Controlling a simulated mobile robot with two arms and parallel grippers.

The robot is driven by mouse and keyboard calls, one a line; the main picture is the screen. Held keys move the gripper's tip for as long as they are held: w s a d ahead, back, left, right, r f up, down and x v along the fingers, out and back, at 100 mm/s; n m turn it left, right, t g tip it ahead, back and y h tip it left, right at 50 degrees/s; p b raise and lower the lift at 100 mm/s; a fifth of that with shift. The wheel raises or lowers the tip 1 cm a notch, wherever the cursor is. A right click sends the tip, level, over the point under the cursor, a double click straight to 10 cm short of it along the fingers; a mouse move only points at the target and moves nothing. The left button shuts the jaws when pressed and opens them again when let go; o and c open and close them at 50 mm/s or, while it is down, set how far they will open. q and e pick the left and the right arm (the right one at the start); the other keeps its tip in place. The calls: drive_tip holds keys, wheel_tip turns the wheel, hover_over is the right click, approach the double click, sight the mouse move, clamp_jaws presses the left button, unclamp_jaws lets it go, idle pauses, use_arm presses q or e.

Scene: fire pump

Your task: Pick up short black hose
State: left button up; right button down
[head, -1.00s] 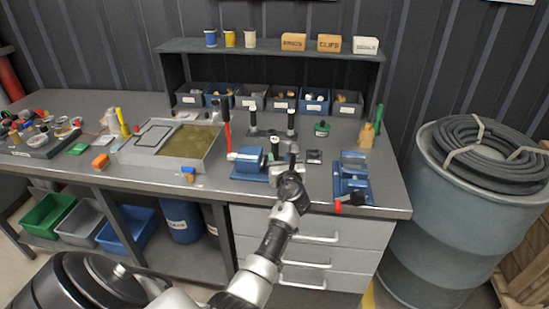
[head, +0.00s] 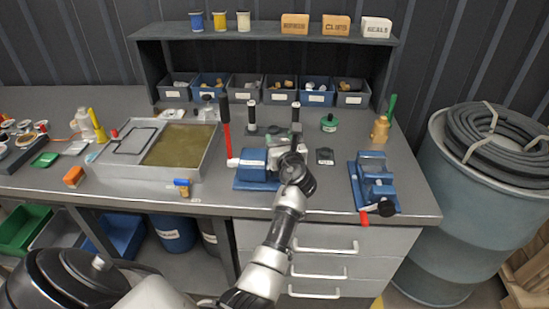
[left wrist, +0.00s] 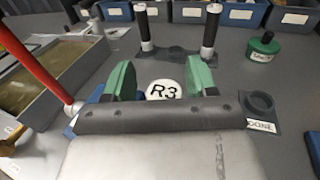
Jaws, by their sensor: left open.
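Two upright posts with black sleeves stand on a dark base behind my gripper, the left post (head: 251,116) and the right post (head: 295,112). They also show in the left wrist view, left (left wrist: 145,28) and right (left wrist: 210,30). I cannot tell whether a sleeve is the short black hose. My left gripper (head: 291,140) is over the bench beside the blue pump (head: 253,161). In the left wrist view its green fingers (left wrist: 162,76) are apart, with a white round R3 label (left wrist: 163,89) between them. The fingers are in front of the posts, apart from them. My right gripper is not in view.
A red-handled lever (head: 225,125) rises left of the pump. A blue vise (head: 374,186) stands to the right, and a shallow tray (head: 115,168) to the left. Several bins (head: 245,93) line the back. A coiled black hose (head: 490,135) lies on a barrel.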

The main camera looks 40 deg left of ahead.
use_arm(q)
drive_tip(key=shift+w+d+r, duration=0.1)
drive_tip(key=shift+d, duration=0.1)
drive_tip(key=shift+d+r, duration=0.2)
drive_tip(key=shift+d, duration=0.05)
drive_tip(key=shift+s+d+r, duration=0.1)
drive_tip(key=shift+s, duration=0.2)
drive_tip(key=shift+c, duration=2.2)
clamp_jaws()
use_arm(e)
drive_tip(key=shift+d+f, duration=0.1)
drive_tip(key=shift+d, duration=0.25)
